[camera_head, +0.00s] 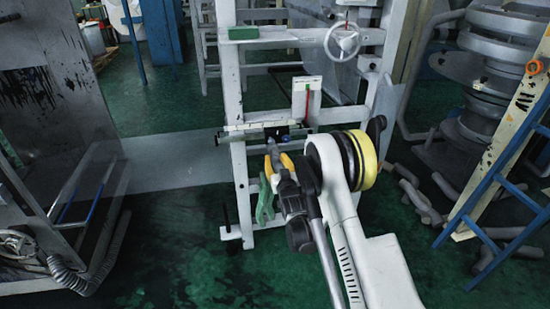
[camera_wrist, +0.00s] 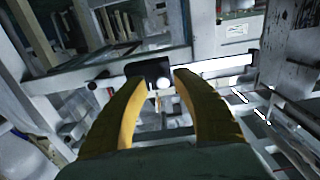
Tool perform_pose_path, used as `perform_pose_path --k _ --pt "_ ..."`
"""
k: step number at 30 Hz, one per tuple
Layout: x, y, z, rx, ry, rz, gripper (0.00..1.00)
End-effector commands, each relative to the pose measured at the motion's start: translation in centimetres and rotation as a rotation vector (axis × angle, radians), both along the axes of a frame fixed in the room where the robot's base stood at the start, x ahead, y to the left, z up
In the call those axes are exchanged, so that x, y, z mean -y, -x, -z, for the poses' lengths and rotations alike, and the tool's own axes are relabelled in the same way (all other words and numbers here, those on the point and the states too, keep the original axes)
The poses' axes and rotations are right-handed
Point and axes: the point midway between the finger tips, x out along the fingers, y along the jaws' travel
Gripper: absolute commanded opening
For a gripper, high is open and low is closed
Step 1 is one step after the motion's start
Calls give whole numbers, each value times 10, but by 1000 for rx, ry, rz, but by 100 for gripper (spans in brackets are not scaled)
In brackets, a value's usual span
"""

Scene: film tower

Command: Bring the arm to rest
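My gripper (camera_head: 278,160) has yellow fingers and is held out in front of a grey metal frame, near a horizontal bar (camera_head: 262,126) with a dark block on it. In the wrist view the two yellow fingers of my gripper (camera_wrist: 158,78) stand apart, with a gap between their tips. A black block (camera_wrist: 148,70) with a round pale end shows just beyond the tips. I see nothing clearly held between the fingers, and cannot tell whether the tips touch the block. My white arm reaches in from the lower right in the head view.
The grey frame (camera_head: 236,180) carries a handwheel (camera_head: 342,42) and a green block (camera_head: 244,33). A metal panel machine (camera_head: 60,110) stands at left. A blue and yellow ladder (camera_head: 500,170) leans at right beside grey rollers (camera_head: 485,75). Green floor (camera_head: 180,240) is open at lower left.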

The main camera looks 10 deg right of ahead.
Motion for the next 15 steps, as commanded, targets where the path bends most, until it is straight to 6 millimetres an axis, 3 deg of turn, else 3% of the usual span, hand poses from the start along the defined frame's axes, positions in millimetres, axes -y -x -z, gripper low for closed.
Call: perform_pose_path --k 5,8,11,15 --pt "0 0 -3 -4 0 0 34" --pt "1 0 -19 -29 0 2 34" --pt "1 5 -48 -85 0 6 34" --pt "3 27 -98 -192 1 11 34"
